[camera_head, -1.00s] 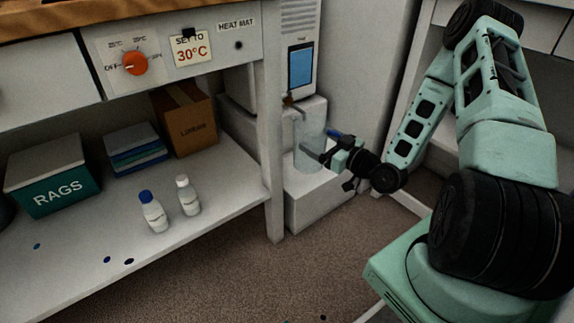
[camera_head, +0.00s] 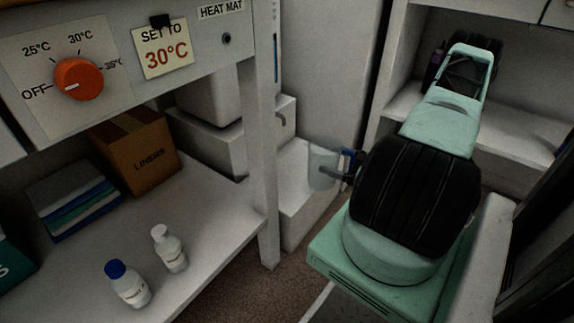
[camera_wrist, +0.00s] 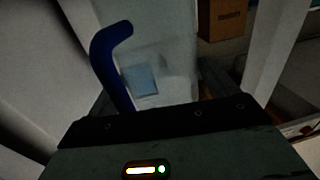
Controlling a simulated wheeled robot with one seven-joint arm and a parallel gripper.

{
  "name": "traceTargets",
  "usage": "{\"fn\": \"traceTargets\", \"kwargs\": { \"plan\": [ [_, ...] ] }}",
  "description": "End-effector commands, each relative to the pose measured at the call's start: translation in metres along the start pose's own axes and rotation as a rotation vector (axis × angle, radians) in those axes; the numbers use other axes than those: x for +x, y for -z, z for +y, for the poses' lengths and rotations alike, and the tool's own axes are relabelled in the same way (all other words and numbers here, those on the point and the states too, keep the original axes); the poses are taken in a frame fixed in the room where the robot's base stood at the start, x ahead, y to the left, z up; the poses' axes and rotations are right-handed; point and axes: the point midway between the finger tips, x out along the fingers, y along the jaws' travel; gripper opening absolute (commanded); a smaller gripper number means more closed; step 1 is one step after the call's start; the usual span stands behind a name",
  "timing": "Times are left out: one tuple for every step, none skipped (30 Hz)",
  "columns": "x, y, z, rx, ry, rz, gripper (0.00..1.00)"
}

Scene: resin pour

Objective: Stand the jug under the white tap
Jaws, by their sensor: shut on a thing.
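The jug (camera_head: 323,168) is a clear, upright vessel with a blue handle. In the head view it overlaps the right edge of a white plinth (camera_head: 296,205); whether its base touches anything is unclear. My gripper (camera_head: 341,170) is shut on the jug from the right, at its handle side. In the wrist view the blue handle (camera_wrist: 106,62) rises before the jug's clear wall (camera_wrist: 165,55), and a pale blue patch shows there. A small grey spout (camera_head: 282,119) juts from the white unit, left of and above the jug; I cannot tell whether it is the white tap.
A bench leg (camera_head: 262,165) stands left of the plinth. The shelf (camera_head: 215,222) holds two white bottles (camera_head: 168,249), a LINERS box (camera_head: 140,152) and folded cloths (camera_head: 72,202). A heat mat dial (camera_head: 78,79) is above. A white cabinet wall (camera_head: 340,85) rises behind the jug.

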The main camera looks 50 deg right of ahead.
Motion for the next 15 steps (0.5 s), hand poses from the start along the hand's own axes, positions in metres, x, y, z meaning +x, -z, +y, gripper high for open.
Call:
{"fn": "traceTargets", "kwargs": {
  "plan": [
    [0.015,-0.005,-0.001,-0.001,0.004,0.004,0.6],
    [0.023,-0.005,-0.001,-0.001,0.005,0.004,0.6],
    [0.033,-0.005,-0.001,-0.002,0.004,0.003,0.6],
    [0.041,-0.005,-0.001,-0.002,0.005,0.004,0.6],
    [0.049,-0.005,-0.001,-0.002,0.004,0.003,0.6],
    [0.059,-0.005,-0.001,-0.001,0.003,0.004,0.6],
    [0.067,-0.005,-0.001,-0.001,0.005,0.003,0.6],
    [0.075,-0.005,-0.001,-0.002,0.004,0.003,0.6],
    [0.085,-0.005,-0.001,-0.002,0.004,0.004,0.6],
    [0.092,-0.005,-0.001,-0.002,0.004,0.003,0.6],
    [0.1,-0.005,-0.001,-0.002,0.004,0.004,0.6],
    [0.109,-0.005,-0.001,-0.003,0.004,0.003,0.6],
    [0.115,-0.004,-0.001,-0.003,0.003,0.003,0.6],
    [0.121,-0.004,-0.001,-0.002,0.003,0.003,0.6],
    [0.127,-0.004,-0.001,-0.003,0.002,0.002,0.6]
  ]
}}
